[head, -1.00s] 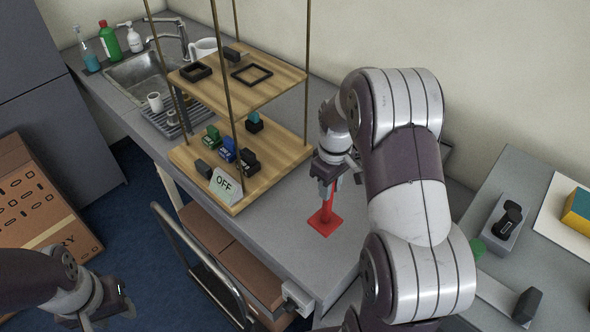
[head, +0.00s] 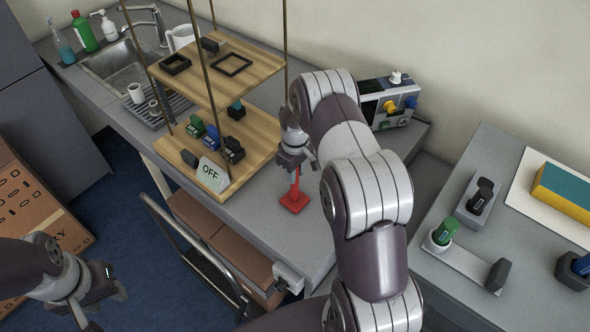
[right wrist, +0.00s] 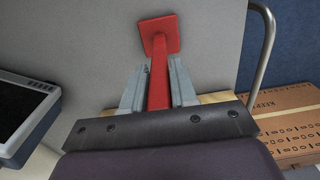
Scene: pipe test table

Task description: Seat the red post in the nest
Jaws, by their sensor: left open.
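The red post (head: 295,186) stands upright on its square foot on the grey counter, right of the wooden shelf. It also shows in the right wrist view (right wrist: 160,78), with its foot away from my palm. My right gripper (head: 297,168) is above it, with its fingers (right wrist: 158,72) close on both sides of the shaft, seemingly shut on it. Whether the foot touches the counter is hard to tell. A thin black square frame (head: 247,63) and a smaller, thicker one (head: 175,73) lie on the upper shelf; which is the nest is not clear. My left gripper (head: 106,304) is open and empty at lower left.
The wooden shelf (head: 262,150) hangs on rods and holds several small blocks and an OFF sign (head: 212,174). A device with coloured knobs (head: 388,100) stands behind my right arm. A metal handrail (head: 190,250) runs before the counter. A side table (head: 460,160) is at right.

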